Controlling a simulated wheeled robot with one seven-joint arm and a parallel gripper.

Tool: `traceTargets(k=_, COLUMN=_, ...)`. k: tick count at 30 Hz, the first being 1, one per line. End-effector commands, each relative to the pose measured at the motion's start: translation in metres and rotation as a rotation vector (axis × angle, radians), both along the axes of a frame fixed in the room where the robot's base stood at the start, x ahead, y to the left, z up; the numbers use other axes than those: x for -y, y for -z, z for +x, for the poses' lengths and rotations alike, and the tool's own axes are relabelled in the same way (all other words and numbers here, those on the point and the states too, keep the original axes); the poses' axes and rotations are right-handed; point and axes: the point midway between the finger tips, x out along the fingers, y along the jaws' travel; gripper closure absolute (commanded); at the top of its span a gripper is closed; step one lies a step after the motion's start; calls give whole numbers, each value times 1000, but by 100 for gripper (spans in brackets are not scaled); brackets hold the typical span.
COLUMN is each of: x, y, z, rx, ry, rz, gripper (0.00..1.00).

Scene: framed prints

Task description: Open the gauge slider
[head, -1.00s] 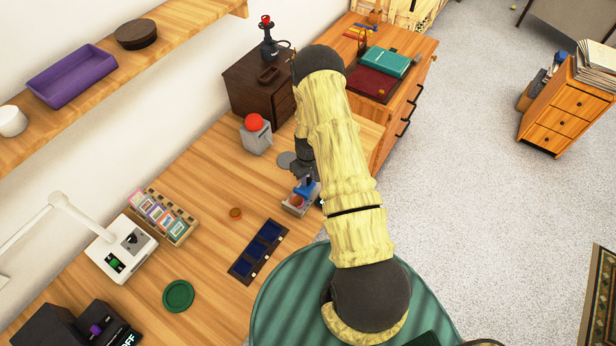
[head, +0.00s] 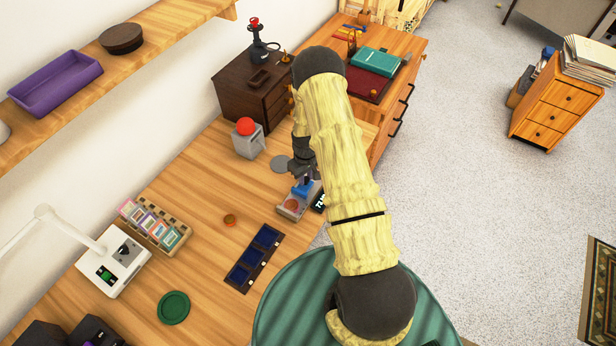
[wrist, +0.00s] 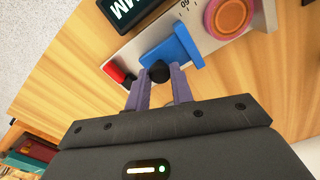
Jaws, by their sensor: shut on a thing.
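The gauge (head: 288,212) is a small grey block near the table's right edge, partly under my arm in the head view. In the wrist view its pale body (wrist: 196,51) carries a scale, a blue slider (wrist: 183,48) with a black knob (wrist: 159,72), and a red piece (wrist: 114,72). A pink and orange disc (wrist: 229,17) sits beyond the blue slider, with a gap between them. My gripper (wrist: 160,88) has its two lavender fingers on either side of the black knob and is shut on it. In the head view my gripper (head: 305,178) is partly hidden by my arm.
A dark display (wrist: 125,10) stands beside the gauge, its text partly cut off. A dark blue tray (head: 252,259), a round orange-brown piece (head: 229,220), a red-button box (head: 247,140) and a grey disc (head: 281,163) are nearby. Bare table lies left of the gauge.

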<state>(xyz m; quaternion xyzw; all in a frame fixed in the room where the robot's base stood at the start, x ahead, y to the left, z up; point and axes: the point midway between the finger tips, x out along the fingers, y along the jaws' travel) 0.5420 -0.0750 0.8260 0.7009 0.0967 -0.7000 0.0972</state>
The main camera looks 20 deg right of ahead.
Motion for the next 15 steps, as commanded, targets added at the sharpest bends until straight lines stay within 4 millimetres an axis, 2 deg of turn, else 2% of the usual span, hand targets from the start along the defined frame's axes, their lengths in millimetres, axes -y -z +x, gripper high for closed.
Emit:
traceTargets(k=3, x=2, y=0, z=-3, rx=-8, ry=0, rz=-1, gripper=100)
traceTargets(k=4, x=2, y=0, z=-3, rx=-8, ry=0, rz=-1, gripper=73)
traceTargets(k=7, x=2, y=0, z=-3, rx=-7, ry=0, rz=-1, gripper=55)
traceTargets(k=15, x=1, y=0, z=-1, rx=-4, ry=1, rz=0, gripper=55)
